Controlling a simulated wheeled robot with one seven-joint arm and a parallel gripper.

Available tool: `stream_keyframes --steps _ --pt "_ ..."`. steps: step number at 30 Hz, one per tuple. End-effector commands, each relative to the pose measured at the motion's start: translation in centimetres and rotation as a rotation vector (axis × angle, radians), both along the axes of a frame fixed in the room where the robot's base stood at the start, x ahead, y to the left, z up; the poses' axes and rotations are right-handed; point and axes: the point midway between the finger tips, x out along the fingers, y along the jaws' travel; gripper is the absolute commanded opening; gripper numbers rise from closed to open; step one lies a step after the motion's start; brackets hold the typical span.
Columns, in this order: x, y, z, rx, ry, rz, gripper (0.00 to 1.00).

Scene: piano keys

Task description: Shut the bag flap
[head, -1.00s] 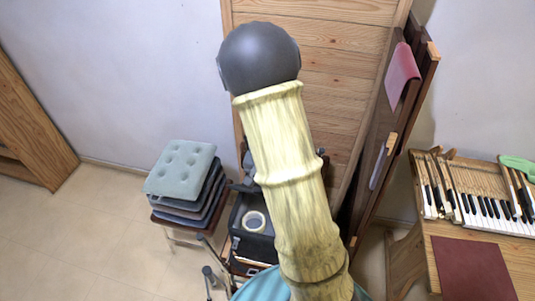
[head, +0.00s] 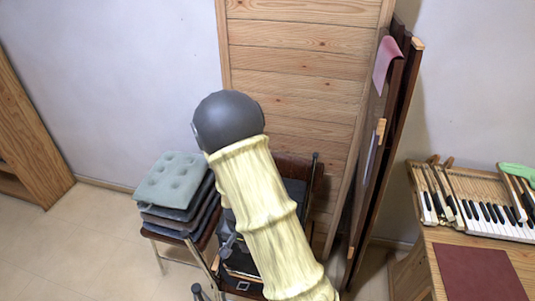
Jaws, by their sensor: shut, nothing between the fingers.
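My arm, a pale yellow link with a dark grey round joint, crosses the middle of the head view and hides much of the bag. The black bag (head: 240,264) sits on a chair below it, with a small buckle showing at its front. A dark panel (head: 295,190) stands up behind it to the right of my arm; I cannot tell if it is the flap. My gripper (head: 228,242) shows as a small dark grey part at the left edge of my arm, over the bag. It is shut and empty; its fingertips are not clear.
A stool with stacked cushions (head: 172,182) stands close on the left. A wooden panel (head: 295,60) and leaning dark boards (head: 385,150) stand behind. A wooden bench with piano keys (head: 490,213) and a dark red mat (head: 478,272) is at the right. Floor at left is clear.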

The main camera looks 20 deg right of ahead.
Motion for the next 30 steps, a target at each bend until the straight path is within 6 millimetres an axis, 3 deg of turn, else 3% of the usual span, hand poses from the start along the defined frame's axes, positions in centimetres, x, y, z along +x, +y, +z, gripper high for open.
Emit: stream_keyframes --steps 3,9,23,30 --pt "0.1 0.0 -1.5 0.000 0.000 -0.002 0.00" --pt "0.3 0.1 -2.2 0.000 -0.001 -0.003 0.00" --pt "0.3 0.1 -2.1 0.000 -0.001 -0.003 0.00" --pt "0.5 -0.1 -0.6 0.000 -0.002 -0.003 0.00"
